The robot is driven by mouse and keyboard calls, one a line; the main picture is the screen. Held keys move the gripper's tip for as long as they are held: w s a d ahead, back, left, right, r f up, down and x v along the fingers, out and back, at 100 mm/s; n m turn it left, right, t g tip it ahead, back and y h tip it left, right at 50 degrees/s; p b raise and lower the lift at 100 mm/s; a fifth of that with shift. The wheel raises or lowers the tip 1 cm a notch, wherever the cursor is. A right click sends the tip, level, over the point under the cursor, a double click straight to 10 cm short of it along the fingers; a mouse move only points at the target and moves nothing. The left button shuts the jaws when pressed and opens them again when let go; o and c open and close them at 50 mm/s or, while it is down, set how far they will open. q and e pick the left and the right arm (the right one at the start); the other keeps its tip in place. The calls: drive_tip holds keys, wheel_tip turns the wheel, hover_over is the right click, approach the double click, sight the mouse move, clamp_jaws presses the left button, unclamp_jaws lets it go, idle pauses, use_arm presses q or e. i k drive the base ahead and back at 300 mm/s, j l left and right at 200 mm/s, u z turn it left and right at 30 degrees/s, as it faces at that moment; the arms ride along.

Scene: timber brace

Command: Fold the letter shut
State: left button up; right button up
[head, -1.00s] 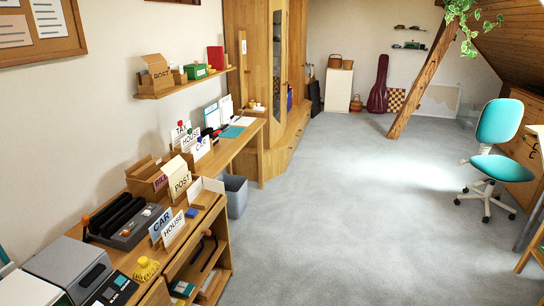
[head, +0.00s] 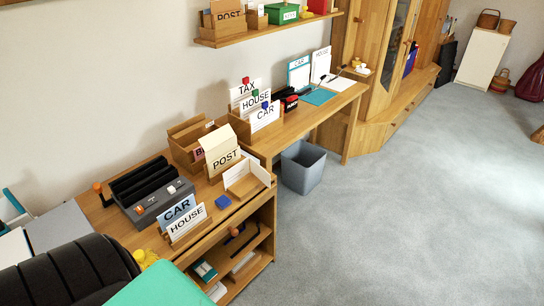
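No sheet is clearly marked as the letter. A white card (head: 247,180) standing with its panels at an angle in a low wooden holder, on the near cabinet, may be it. Other white sheets stand on the far desk, including an upright sheet (head: 320,65) and one headed CAR (head: 299,74). Neither of my grippers is in the head view, so I cannot see what they hold.
The cabinet top (head: 224,211) carries a POST box (head: 224,160), CAR (head: 178,215) and HOUSE (head: 187,225) cards and a black-slotted grey device (head: 160,203). A grey bin (head: 303,168) stands beside it. Black and teal shapes block the lower left. Carpet at right is clear.

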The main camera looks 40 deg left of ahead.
sight(261, 173)
drive_tip(key=i+u, duration=0.5)
drive_tip(key=i+l+u, duration=0.2)
drive_tip(key=i+u, duration=0.25)
drive_tip(key=i+l+u, duration=0.35)
drive_tip(key=u, duration=0.15)
drive_tip(key=i+l+u, duration=0.2)
drive_tip(key=u, duration=0.25)
drive_tip(key=i+l+u, duration=0.3)
drive_tip(key=u, duration=0.15)
drive_tip(key=i+l+u, duration=0.2)
drive_tip(key=l+u, duration=0.2)
drive_tip(key=i+l+u, duration=0.1)
drive_tip(key=l+u, duration=0.35)
drive_tip(key=k+l+u, duration=0.2)
drive_tip(key=k+l, duration=0.05)
